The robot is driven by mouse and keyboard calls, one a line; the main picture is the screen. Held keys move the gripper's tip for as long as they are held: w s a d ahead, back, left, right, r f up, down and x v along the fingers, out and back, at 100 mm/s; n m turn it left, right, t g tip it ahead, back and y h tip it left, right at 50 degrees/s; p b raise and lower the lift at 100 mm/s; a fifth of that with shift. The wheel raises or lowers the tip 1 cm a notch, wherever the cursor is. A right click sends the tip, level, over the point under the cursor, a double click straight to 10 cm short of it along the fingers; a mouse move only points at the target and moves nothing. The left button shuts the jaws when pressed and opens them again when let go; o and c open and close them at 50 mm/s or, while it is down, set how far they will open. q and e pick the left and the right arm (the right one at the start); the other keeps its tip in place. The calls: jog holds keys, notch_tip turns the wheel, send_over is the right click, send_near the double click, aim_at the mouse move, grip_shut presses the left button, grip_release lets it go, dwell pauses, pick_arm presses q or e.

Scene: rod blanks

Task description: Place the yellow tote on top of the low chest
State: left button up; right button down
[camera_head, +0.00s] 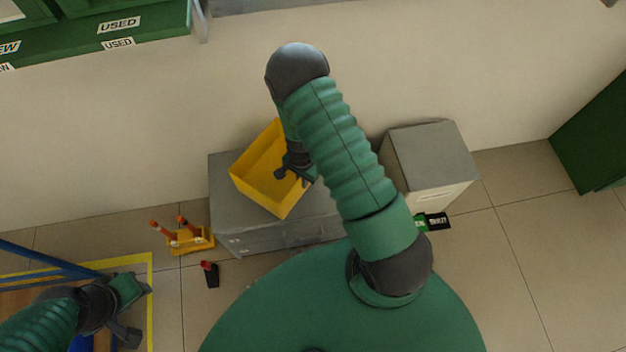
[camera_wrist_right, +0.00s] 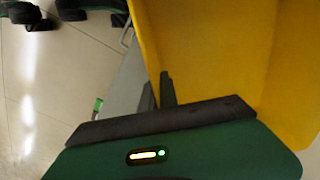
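The yellow tote (camera_head: 285,202) is an open, empty-looking box over the grey low chest (camera_head: 223,190). It sits turned at an angle to the chest; I cannot tell whether its base touches the chest top. My right gripper (camera_head: 296,175) is at the tote's right wall. In the right wrist view, my right gripper's fingers (camera_wrist_right: 157,92) are close together with the wall of the yellow tote (camera_wrist_right: 210,50) between them. My right arm hides part of the chest and tote. My left gripper (camera_head: 140,308) is low at the left, away from both; its finger opening is unclear.
A smaller grey cabinet (camera_head: 432,155) stands right of the chest by the wall. A yellow item with orange posts (camera_head: 185,238) and a small red-and-black object (camera_head: 209,273) are on the floor at left. A blue frame (camera_head: 50,257) is near my left arm.

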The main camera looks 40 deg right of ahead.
jog(key=d+f, duration=0.1)
jog(key=d+f+b, duration=0.1)
jog(key=d, duration=0.1)
jog(key=d+f, duration=0.1)
jog(key=f, duration=0.1)
jog(key=shift+s+d, duration=0.35)
jog(key=shift+s, duration=0.05)
jog(key=c, duration=1.6)
grip_release()
jog(key=shift+c, duration=0.2)
